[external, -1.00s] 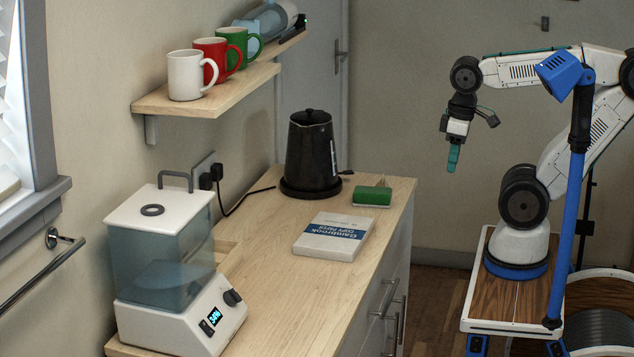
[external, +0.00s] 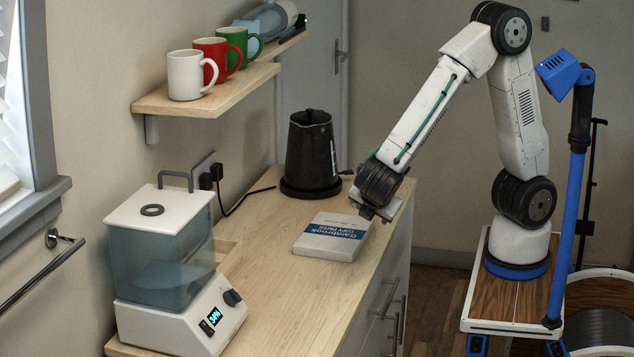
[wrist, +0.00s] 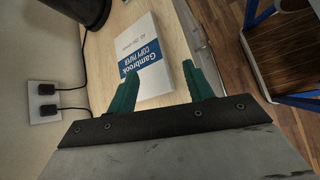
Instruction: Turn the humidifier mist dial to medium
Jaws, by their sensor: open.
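The humidifier (external: 160,255) stands at the near left end of the counter, with a bluish clear tank and a white base. Its dark mist dial (external: 232,297) is on the front of the base, right of a lit display (external: 215,316); the dial's setting is too small to read. My gripper (external: 367,212) is over the counter's right edge by the copy paper, well apart from the humidifier. In the wrist view my gripper (wrist: 160,72) has its teal fingers spread, with nothing held. The humidifier is out of the wrist view.
The copy paper pack (external: 330,238) lies mid-counter; it also shows in the wrist view (wrist: 150,60). A black kettle (external: 311,150) stands behind it, its cord running to a wall outlet (external: 205,172). A shelf (external: 230,90) with mugs hangs above. Counter between paper and humidifier is clear.

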